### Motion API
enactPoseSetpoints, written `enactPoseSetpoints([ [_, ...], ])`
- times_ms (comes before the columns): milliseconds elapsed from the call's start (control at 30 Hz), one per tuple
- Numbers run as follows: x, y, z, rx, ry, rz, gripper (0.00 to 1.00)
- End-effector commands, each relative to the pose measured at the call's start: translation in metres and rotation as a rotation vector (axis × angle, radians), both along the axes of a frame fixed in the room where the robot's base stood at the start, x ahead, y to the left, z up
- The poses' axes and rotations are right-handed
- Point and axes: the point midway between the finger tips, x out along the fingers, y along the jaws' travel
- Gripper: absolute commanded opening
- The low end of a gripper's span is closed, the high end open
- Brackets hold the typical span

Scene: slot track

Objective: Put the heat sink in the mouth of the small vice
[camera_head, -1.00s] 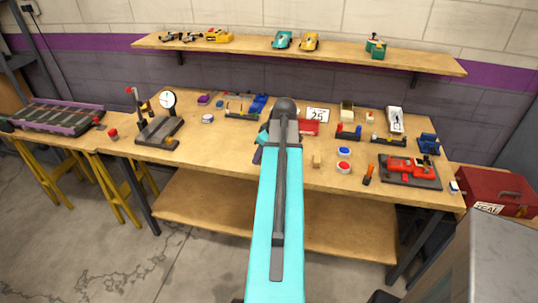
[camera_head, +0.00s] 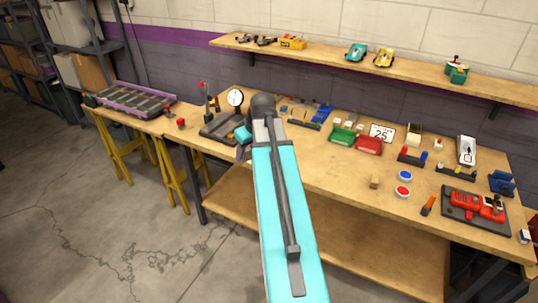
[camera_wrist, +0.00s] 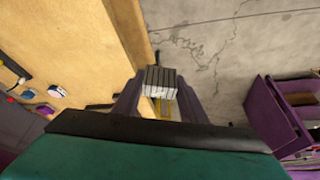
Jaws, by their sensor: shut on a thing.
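My gripper (camera_wrist: 159,92) is shut on a small grey finned block, the heat sink (camera_wrist: 160,80), whose fins show between the two purple fingers in the wrist view. In the head view my arm hides the heat sink and most of the gripper, over the bench's front left part. A blue object that looks like the small vice (camera_head: 502,183) stands at the right end of the bench, far from my gripper. Its mouth is too small to make out.
A dial gauge stand (camera_head: 235,98) is close by my gripper on the workbench (camera_head: 330,180). Green (camera_head: 342,137) and red (camera_head: 368,145) trays, round buttons (camera_head: 403,191) and a red tool on a dark plate (camera_head: 478,204) lie to the right. The front middle is mostly clear.

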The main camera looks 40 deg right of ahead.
Motion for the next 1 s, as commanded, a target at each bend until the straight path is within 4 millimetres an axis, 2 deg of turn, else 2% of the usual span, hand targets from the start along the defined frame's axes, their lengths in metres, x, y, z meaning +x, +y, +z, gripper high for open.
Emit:
enactPoseSetpoints([
  [33,0.008,0.014,0.004,-0.002,-0.001,0.008,0.11],
  [400,0.054,0.105,0.028,-0.001,-0.002,0.019,0.11],
  [700,0.080,0.183,0.047,-0.001,-0.001,0.027,0.11],
  [1000,0.095,0.262,0.066,-0.002,-0.001,0.033,0.11],
])
